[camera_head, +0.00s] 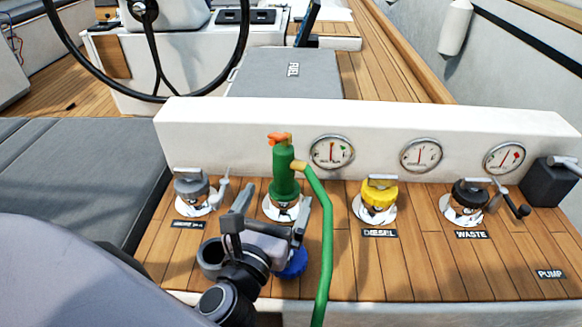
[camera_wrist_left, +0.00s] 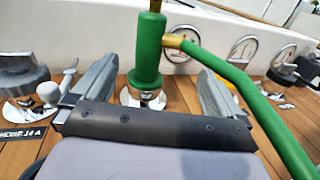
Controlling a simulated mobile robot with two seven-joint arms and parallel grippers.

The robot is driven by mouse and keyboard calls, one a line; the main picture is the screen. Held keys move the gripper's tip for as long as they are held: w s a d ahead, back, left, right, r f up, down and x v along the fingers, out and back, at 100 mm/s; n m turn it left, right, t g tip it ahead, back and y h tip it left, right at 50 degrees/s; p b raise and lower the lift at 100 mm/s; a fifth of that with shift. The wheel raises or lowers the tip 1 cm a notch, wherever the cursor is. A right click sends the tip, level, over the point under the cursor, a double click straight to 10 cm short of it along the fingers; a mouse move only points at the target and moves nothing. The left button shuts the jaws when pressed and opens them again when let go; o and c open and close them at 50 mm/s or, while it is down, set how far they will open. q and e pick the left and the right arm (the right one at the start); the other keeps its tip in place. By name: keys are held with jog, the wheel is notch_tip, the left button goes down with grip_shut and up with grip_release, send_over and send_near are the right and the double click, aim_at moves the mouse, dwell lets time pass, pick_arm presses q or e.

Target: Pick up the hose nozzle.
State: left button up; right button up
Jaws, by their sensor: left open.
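The hose nozzle (camera_head: 284,174) is a green upright cylinder with an orange top, standing on a silver deck fitting in the head view. A green hose (camera_head: 325,225) leaves its side through a brass piece and hangs down to the right. My left gripper (camera_head: 276,199) is open, with its fingers pointing at the lower part of the nozzle. In the left wrist view the nozzle (camera_wrist_left: 149,50) stands between the two spread fingers (camera_wrist_left: 155,78), with room on each side. Whether the fingers reach fully around it I cannot tell. My right gripper is not in view.
Grey (camera_head: 193,189), yellow (camera_head: 379,194) and black (camera_head: 469,194) capped fittings stand along the wooden deck. A blue cap (camera_head: 292,264) lies partly behind my left gripper. A white wall with gauges (camera_head: 331,152) rises behind the nozzle. A black pump block (camera_head: 549,184) stands far right.

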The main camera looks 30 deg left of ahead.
aim_at(291, 171)
pick_arm(q)
jog(key=x, duration=0.6)
jog(key=shift+x, duration=2.85)
jog(key=shift+d+f, duration=0.1)
jog(key=shift+f, duration=0.05)
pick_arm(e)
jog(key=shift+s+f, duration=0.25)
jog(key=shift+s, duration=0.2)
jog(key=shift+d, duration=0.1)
pick_arm(q)
jog(key=c, duration=1.8)
